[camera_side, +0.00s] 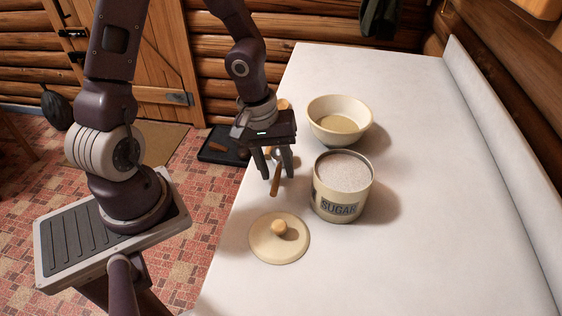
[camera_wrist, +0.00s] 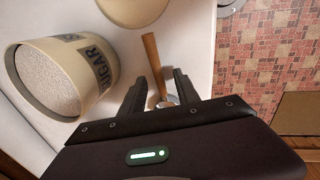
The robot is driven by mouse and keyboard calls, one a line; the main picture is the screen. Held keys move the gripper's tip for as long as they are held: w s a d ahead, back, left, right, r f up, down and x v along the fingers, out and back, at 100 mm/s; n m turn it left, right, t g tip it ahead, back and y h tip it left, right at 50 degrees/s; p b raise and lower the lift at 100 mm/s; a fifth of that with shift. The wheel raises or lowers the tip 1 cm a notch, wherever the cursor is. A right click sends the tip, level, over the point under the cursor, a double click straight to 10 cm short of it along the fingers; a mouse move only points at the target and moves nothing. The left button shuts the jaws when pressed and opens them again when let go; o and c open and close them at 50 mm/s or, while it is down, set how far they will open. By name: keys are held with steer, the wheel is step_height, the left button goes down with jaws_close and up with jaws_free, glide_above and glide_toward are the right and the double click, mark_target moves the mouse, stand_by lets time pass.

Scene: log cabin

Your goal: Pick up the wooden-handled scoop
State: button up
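The scoop has a brown wooden handle (camera_side: 276,182) and lies near the table's left edge, left of the sugar canister. In the wrist view its handle (camera_wrist: 152,58) points up the picture, and its metal end (camera_wrist: 166,101) is partly hidden by my gripper's body. My gripper (camera_side: 278,176) points down over the scoop. In the wrist view the two fingers of my gripper (camera_wrist: 158,82) stand apart on either side of the scoop, with gaps visible between them and it.
A SUGAR canister (camera_side: 340,205), open and full of white grains, stands close to the right. Its round knobbed lid (camera_side: 262,243) lies in front. A cream bowl (camera_side: 352,105) with tan contents is behind. The white table (camera_side: 440,200) is clear at right.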

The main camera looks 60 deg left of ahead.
steer(key=shift+f, duration=0.15)
steer(key=shift+c, duration=0.2)
jaws_close()
stand_by(1.2)
